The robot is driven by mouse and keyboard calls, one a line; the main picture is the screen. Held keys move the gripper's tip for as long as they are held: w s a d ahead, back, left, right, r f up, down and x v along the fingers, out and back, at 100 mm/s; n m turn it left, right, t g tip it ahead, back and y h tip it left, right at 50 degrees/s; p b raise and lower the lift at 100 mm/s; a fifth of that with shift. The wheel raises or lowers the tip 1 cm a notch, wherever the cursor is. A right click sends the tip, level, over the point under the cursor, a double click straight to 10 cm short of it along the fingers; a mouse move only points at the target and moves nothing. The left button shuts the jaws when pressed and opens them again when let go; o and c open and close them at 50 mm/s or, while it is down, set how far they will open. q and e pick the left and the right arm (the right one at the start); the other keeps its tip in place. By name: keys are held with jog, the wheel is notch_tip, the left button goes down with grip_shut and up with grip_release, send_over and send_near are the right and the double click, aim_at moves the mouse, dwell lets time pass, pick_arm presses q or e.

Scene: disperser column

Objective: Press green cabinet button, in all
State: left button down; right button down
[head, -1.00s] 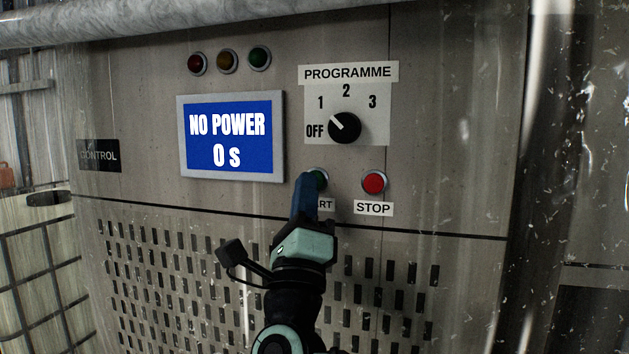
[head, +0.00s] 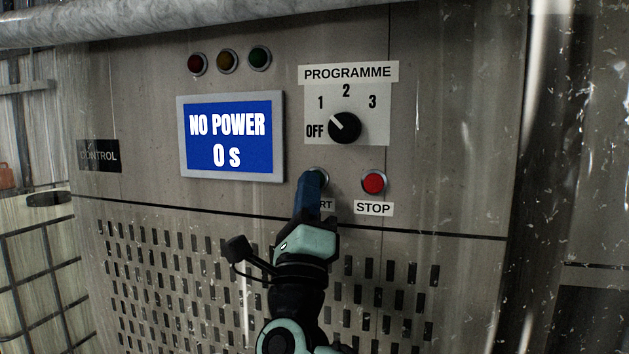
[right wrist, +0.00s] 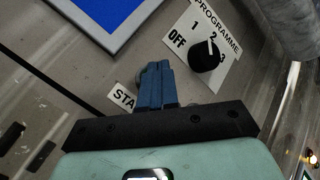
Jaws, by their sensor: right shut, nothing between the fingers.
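The green START button (head: 323,176) is on the cabinet panel in the head view, mostly hidden behind my fingers. Its label is partly covered, with "RT" showing. My right gripper (head: 312,178) is shut and empty, its blue fingertips in front of the button. I cannot tell whether they touch it. In the right wrist view the shut fingers (right wrist: 155,75) point at the panel beside the START label (right wrist: 125,98), and the button is hidden. The screen (head: 230,138) reads "NO POWER 0 s". My left gripper is not in view.
The red STOP button (head: 374,183) is just right of the fingers. Three dark indicator lamps (head: 228,61) sit above the screen. A perforated grille (head: 180,270) is below.

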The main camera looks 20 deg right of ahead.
jog(key=shift+w+d, duration=0.25)
jog(key=shift+w, duration=0.05)
dwell(0.4)
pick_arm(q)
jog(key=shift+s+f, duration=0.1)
pick_arm(e)
jog(key=shift+s+a, duration=0.1)
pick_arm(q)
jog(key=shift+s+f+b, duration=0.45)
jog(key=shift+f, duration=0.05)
pick_arm(e)
jog(key=shift+s+a, duration=0.45)
jog(key=shift+s, duration=0.25)
jog(key=shift+w, duration=0.1)
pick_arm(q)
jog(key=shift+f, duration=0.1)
